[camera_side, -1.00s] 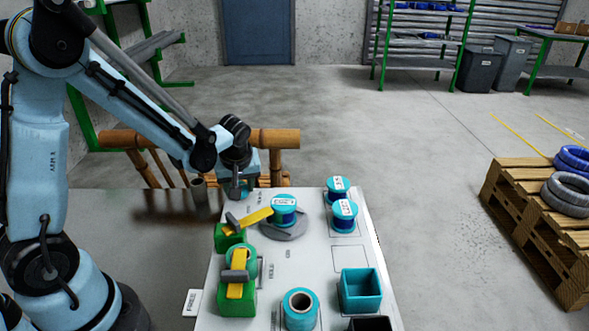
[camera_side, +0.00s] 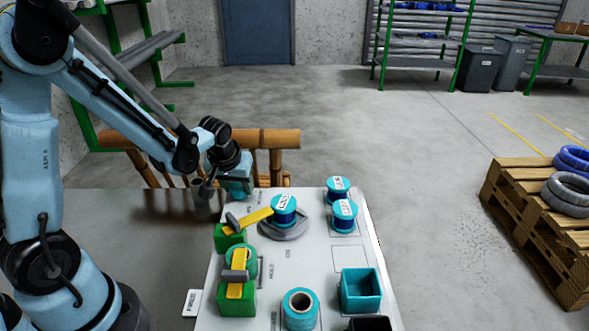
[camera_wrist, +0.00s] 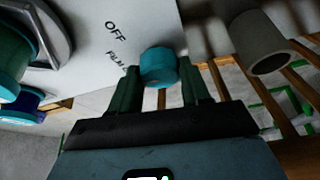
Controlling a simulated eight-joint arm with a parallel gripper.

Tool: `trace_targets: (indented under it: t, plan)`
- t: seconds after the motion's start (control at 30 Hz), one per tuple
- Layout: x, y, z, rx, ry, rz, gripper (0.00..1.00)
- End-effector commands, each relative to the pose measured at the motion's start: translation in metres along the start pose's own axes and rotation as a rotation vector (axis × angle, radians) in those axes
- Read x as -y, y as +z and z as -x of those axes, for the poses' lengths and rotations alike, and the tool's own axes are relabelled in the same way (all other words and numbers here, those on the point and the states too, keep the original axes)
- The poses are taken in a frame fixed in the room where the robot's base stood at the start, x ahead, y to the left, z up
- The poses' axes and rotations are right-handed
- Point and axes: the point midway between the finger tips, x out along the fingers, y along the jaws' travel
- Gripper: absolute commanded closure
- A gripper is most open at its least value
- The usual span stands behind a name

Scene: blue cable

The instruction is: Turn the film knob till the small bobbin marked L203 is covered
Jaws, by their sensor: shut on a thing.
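The film knob (camera_wrist: 158,67) is a short teal cylinder at the panel edge, beside printed "OFF" and "FILM" lettering in the wrist view. My gripper (camera_wrist: 160,76) has its two dark green fingers closed on the knob's sides. In the side view my gripper (camera_side: 236,186) is at the far left corner of the white panel (camera_side: 318,255) and hides the knob. A small blue bobbin with teal ends and a white label (camera_side: 284,209) stands on a grey round base, beside a yellow arm (camera_side: 256,216). Its label is too small to read surely. I see no film over it.
Two similar labelled bobbins (camera_side: 338,188) (camera_side: 344,215) stand at the panel's right. Green blocks (camera_side: 236,300), a teal spool (camera_side: 300,309) and a teal open box (camera_side: 360,290) are nearer the front. A grey cylinder (camera_wrist: 262,43) is close beside my gripper.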

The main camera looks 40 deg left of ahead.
Motion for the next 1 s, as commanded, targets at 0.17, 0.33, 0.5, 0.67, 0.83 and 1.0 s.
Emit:
trace_targets:
  t: [0.17,0.33,0.5,0.67,0.83,1.0]
  plan:
    - [0.0,0.0,0.0,0.0,0.0,0.0,0.84]
    - [0.0,0.0,0.0,0.0,0.0,0.001,0.41]
    - [0.0,0.0,0.0,0.0,0.0,0.001,0.28]
    - [0.0,0.0,0.0,0.0,0.0,0.001,0.28]
    - [0.0,0.0,0.005,0.0,0.0,0.001,0.28]
    - [0.0,0.0,0.02,0.0,0.0,0.0,0.28]
